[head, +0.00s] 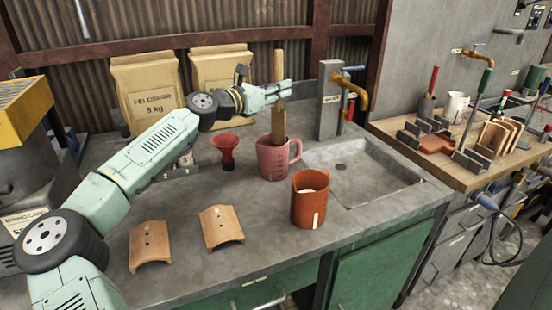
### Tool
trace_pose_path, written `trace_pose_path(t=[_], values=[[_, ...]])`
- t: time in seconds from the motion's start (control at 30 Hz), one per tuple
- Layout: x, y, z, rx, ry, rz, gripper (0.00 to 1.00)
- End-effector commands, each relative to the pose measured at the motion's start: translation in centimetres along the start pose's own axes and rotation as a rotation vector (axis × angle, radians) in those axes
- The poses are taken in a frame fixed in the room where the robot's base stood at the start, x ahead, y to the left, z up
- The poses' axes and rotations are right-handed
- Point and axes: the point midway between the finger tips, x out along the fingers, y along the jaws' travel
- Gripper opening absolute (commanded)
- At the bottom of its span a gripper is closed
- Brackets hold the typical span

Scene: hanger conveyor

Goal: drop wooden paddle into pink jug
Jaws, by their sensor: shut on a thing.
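The wooden paddle (279,124) stands upright in my gripper (280,91), which is shut on it partway up its length. The paddle's narrow upper part rises above the fingers, and its broader lower part hangs below them. The pink jug (273,162) stands upright on the counter directly below, with its handle to the right. The paddle's lower end appears to reach into the jug's mouth. The tip is hidden, so I cannot tell how deep it is or whether it touches the bottom.
An orange-brown cup (310,203) stands in front of the jug. A red funnel (226,151) is to its left. Two curved wooden pieces (150,246) (222,227) lie in front. A sink (361,174) and brass tap (352,90) are right; feldspar bags (147,90) stand behind.

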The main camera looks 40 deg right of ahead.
Motion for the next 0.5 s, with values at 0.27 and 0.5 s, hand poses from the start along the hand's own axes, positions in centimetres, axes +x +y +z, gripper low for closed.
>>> trace_pose_path(t=[0.27, 0.5], values=[[0.0, 0.0, -3.2, -0.003, -0.001, 0.0, 0.0], [0.0, 0.0, -4.9, -0.001, 0.0, 0.001, 0.0]])
